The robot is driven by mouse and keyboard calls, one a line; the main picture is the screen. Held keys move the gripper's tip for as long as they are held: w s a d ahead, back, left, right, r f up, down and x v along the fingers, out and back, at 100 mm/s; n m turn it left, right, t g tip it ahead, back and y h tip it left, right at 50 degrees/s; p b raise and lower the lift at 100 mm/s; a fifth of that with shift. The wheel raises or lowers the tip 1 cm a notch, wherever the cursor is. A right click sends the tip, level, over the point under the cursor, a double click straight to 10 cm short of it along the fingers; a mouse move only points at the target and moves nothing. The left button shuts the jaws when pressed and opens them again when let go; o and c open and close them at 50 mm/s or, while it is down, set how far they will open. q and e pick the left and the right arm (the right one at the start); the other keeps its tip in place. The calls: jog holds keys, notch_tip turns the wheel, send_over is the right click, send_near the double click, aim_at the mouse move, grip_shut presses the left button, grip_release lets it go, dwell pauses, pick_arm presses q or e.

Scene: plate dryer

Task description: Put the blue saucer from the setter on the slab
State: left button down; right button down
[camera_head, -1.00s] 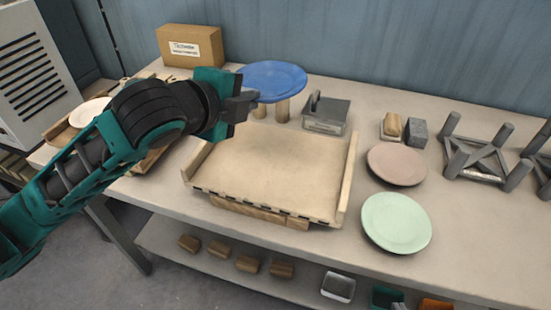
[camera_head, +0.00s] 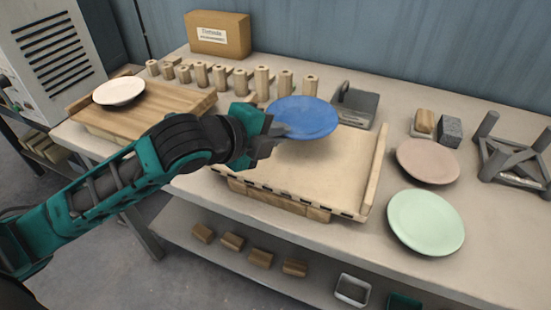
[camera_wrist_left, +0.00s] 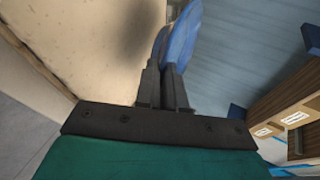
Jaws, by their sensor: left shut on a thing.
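The blue saucer (camera_head: 305,118) is held by its left rim in my left gripper (camera_head: 277,133), roughly level. It appears in front of the setter posts, over the back part of the slab (camera_head: 315,178). The slab is a beige board with raised side rails. The gap under the saucer is hard to judge. In the left wrist view the gripper (camera_wrist_left: 163,88) is shut on the rim of the saucer (camera_wrist_left: 186,35), seen nearly edge-on. The setter (camera_head: 263,80), a row of short wooden posts, stands behind the slab. My right gripper is not in view.
A wooden board with a white saucer (camera_head: 119,91) is at the left. A grey caddy (camera_head: 355,106) stands behind the slab. A pink plate (camera_head: 428,161) and a green plate (camera_head: 426,222) lie to the right, near a grey rack (camera_head: 510,158). A cardboard box (camera_head: 218,36) is at the back.

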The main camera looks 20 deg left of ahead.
aim_at(275, 168)
pick_arm(q)
jog(key=shift+f, duration=0.6)
notch_tip(275, 168, down, 4)
jog(key=shift+r+b, duration=0.2)
jog(key=shift+b, duration=0.45)
jog(key=shift+f, duration=0.15)
jog(key=c, duration=1.7)
grip_release()
jog(key=shift+f, duration=0.1)
jog(key=o, duration=0.5)
jog(key=shift+c, duration=0.2)
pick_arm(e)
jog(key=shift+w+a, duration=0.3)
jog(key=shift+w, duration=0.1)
